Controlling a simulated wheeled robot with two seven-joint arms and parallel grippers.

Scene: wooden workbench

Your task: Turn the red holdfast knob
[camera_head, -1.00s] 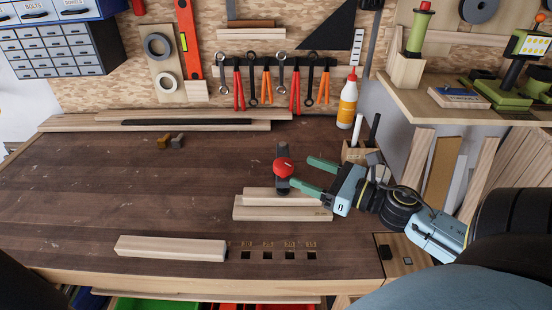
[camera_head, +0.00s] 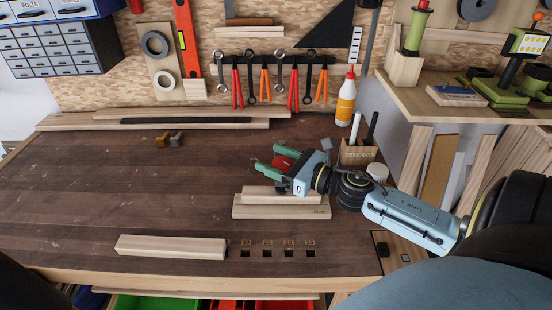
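The red holdfast knob (camera_head: 281,163) shows only in part, between the green fingers of my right gripper (camera_head: 274,161). The fingers stand apart on either side of it; whether they touch it cannot be made out. The gripper's body hides most of the holdfast's dark post. Two stacked pale boards (camera_head: 262,204) lie below the gripper, with the holdfast at their back edge. My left gripper is not in view.
A loose pale block (camera_head: 170,247) lies at the front, beside several square holes (camera_head: 267,254). A glue bottle (camera_head: 346,98) and a wooden pencil box (camera_head: 357,152) stand behind my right arm. Two small metal pieces (camera_head: 169,139) lie at the back left. The left bench top is clear.

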